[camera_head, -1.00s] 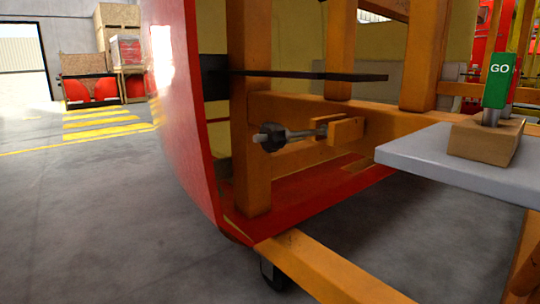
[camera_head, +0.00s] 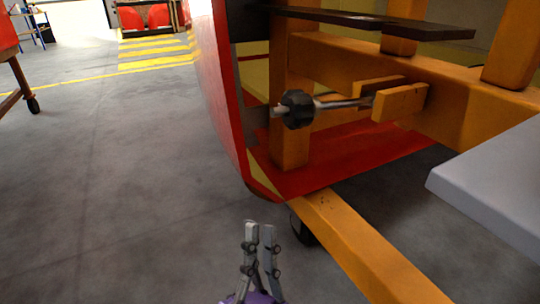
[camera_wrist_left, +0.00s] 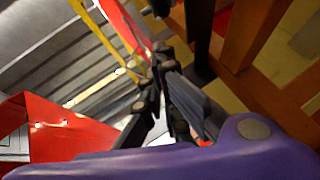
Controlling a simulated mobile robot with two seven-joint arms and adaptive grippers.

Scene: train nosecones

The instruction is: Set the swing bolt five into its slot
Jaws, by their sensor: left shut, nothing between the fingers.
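The swing bolt (camera_head: 335,104), a metal rod with a dark knob (camera_head: 297,109) on its left end, lies about level in the head view. Its right end sits between two orange lugs (camera_head: 400,102) on the orange frame. The rod's left tip reaches close to the orange upright; I cannot tell whether it sits in a slot there. My left gripper (camera_head: 260,228) is at the bottom middle of the head view, below the bolt and apart from it. Its fingers are together and empty. They also show in the left wrist view (camera_wrist_left: 158,60). My right gripper is not in view.
The red nosecone shell (camera_head: 225,100) stands left of the bolt. A dark flat bar (camera_head: 380,20) runs above it. A grey shelf (camera_head: 495,185) juts in at the right, and an orange beam (camera_head: 355,250) runs below. The floor (camera_head: 120,200) at left is clear.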

